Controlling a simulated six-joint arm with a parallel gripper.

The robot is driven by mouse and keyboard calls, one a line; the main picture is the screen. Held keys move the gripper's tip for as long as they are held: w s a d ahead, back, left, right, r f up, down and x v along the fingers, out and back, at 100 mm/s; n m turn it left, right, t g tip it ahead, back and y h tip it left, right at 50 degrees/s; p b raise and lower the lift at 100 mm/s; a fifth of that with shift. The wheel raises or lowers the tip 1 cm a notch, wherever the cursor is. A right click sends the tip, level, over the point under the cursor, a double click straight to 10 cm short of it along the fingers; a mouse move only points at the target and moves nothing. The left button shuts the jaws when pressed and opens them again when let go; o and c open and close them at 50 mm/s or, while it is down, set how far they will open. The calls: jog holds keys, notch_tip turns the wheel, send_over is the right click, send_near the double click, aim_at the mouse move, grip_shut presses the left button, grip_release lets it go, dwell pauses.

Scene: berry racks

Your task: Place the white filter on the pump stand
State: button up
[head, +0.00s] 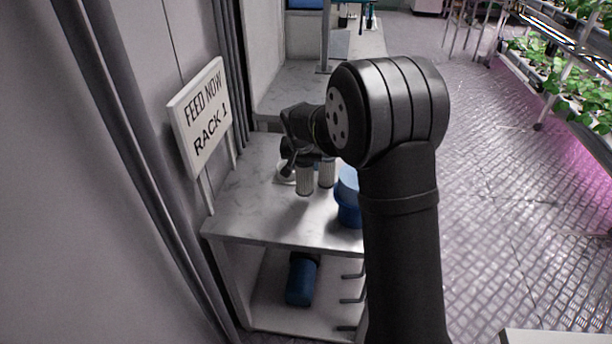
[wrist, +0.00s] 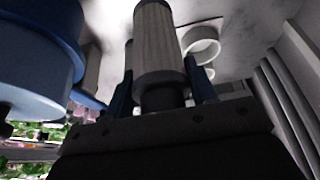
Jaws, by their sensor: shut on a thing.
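The white filter (head: 305,181), a pale ribbed cylinder, hangs below my gripper (head: 304,163) over the shelf top. In the wrist view the filter (wrist: 158,45) sits between the two fingers of my gripper (wrist: 163,92), which is shut on its dark end. A white ring-shaped part (head: 284,173), perhaps the pump stand, is on the shelf just left of the filter. It also shows as a white ring in the wrist view (wrist: 201,45), apart from the filter. My wrist partly hides this area in the head view.
A second pale cylinder (head: 327,173) is right of the held filter. A blue container (head: 348,201) stands at the shelf's right, partly behind my arm. A sign reading "FEED NOW RACK 1" (head: 203,115) stands at left. The shelf's front left (head: 240,218) is clear.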

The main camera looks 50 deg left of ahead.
aim_at(304, 175)
jog(key=shift+f, duration=2.15)
jog(key=shift+f, duration=0.15)
jog(key=o, duration=1)
jog(key=v, duration=1.2)
jog(key=shift+r, duration=0.2)
jog(key=shift+f, duration=0.1)
